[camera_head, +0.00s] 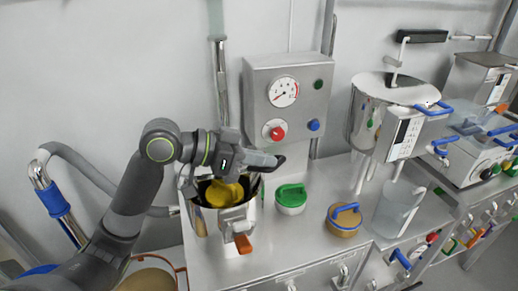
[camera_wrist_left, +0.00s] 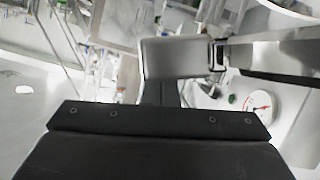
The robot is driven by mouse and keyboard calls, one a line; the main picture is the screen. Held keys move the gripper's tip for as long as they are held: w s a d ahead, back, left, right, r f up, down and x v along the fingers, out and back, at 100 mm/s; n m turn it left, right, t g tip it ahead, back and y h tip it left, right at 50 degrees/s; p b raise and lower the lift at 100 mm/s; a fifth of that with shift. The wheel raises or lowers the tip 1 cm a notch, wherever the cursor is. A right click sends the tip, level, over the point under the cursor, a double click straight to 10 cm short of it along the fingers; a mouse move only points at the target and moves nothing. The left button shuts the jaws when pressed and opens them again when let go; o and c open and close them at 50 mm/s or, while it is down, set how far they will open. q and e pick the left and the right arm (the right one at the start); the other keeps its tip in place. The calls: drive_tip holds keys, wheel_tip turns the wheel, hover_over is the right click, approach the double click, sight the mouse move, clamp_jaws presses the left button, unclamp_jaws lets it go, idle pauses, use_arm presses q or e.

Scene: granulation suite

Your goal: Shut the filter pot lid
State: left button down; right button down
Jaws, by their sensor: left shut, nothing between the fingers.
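A metal pot (camera_head: 241,213) with an orange-tipped handle (camera_head: 243,243) stands at the left end of the steel counter; it appears to be the filter pot. Its top looks open, with a yellow piece (camera_head: 223,194) showing inside. I cannot clearly make out its lid, as my left arm covers part of the rim. My left gripper (camera_head: 275,162) is shut and empty, above the pot's right rim and pointing right. In the left wrist view its dark fingers (camera_wrist_left: 160,120) fill the lower middle. My right gripper is not in view.
A control box with a gauge (camera_head: 284,92) stands behind the pot. A green-lidded jar (camera_head: 291,199), a tan jar with a blue handle (camera_head: 345,219) and a clear jug (camera_head: 396,211) stand to the right. A steel vessel (camera_head: 368,122) is farther right. Some counter between the jars is free.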

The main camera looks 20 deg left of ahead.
use_arm(q)
drive_tip(key=shift+m+y, duration=0.3)
drive_tip(key=shift+m, duration=0.1)
drive_tip(key=shift+s+d+f+b, duration=0.25)
drive_tip(key=shift+f+b, duration=0.2)
drive_tip(key=shift+f, duration=0.45)
drive_tip(key=shift+s+d+f+b, duration=0.2)
drive_tip(key=shift+f+b, duration=0.25)
drive_tip(key=shift+f, duration=0.45)
drive_tip(key=shift+s+d+f+b, duration=0.15)
drive_tip(key=shift+s+f+b, duration=0.25)
drive_tip(key=shift+f, duration=0.5)
drive_tip(key=shift+w, duration=0.1)
